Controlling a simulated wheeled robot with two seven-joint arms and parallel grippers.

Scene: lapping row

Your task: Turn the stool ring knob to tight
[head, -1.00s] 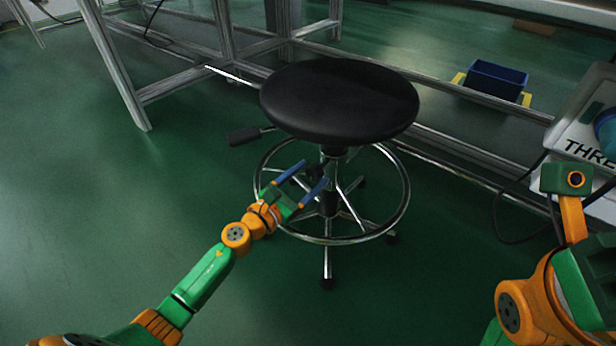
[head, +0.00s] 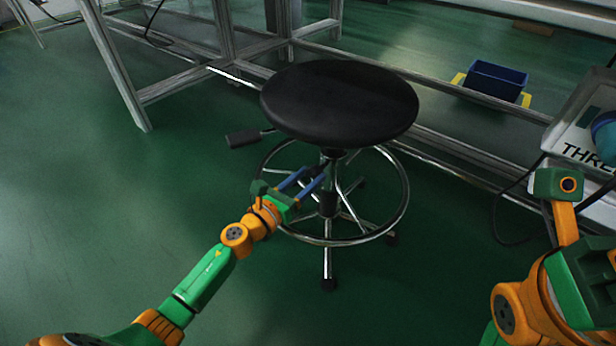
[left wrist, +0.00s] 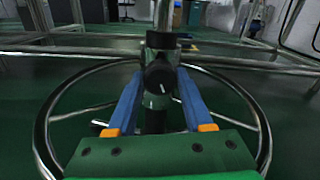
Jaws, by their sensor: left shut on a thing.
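The black round stool (head: 340,100) stands upright on the floor, with a chrome foot ring (head: 407,190) around its column. The ring knob (left wrist: 158,77) is dark and round, on the front of the column, with a short white mark pointing down and to the right in the left wrist view. In the head view the knob is mostly hidden by my fingers. My left gripper (head: 316,172) reaches over the ring from the left. Its blue fingers, also in the left wrist view (left wrist: 160,84), are shut on the knob from both sides.
A lever (head: 243,138) sticks out left under the seat. A metal bench frame (head: 180,85) stands behind the stool. A blue bin (head: 496,80) lies behind right, and a white machine (head: 580,130) with a hanging cable is at the right. Floor at the left is clear.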

